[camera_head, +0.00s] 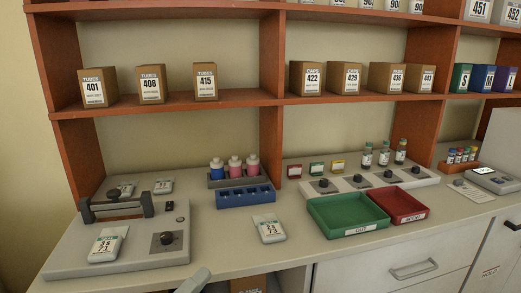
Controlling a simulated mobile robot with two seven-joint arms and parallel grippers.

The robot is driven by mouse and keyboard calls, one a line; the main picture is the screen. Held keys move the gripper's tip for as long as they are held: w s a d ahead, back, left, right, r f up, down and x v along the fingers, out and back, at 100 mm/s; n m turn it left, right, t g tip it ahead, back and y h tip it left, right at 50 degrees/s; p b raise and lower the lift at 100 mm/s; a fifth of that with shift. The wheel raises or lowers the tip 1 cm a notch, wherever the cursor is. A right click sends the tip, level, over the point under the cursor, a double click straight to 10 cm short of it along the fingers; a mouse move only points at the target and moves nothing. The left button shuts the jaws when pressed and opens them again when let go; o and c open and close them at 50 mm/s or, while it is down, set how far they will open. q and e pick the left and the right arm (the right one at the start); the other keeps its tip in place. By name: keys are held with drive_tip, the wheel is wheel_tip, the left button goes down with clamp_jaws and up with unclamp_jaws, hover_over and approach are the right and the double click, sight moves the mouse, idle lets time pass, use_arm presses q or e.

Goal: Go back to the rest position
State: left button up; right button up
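Neither gripper shows clearly in the head view. A small pale grey piece juts up at the bottom edge, left of the middle, and is cut off by the frame. I cannot tell whether it is part of my arm. No fingers and no held thing can be made out. The bench (312,248) in front of me carries a grey device (120,262) with a dark handle bar and knob at the left. A flat labelled pack (269,229) lies at the bench's middle.
A blue rack (245,197) stands before several bottles. The green tray (345,218) and red tray (398,206) are near the front edge, with a knobbed white strip (425,178) behind. Boxes fill the shelves (235,100) above. A drawer (385,272) is below.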

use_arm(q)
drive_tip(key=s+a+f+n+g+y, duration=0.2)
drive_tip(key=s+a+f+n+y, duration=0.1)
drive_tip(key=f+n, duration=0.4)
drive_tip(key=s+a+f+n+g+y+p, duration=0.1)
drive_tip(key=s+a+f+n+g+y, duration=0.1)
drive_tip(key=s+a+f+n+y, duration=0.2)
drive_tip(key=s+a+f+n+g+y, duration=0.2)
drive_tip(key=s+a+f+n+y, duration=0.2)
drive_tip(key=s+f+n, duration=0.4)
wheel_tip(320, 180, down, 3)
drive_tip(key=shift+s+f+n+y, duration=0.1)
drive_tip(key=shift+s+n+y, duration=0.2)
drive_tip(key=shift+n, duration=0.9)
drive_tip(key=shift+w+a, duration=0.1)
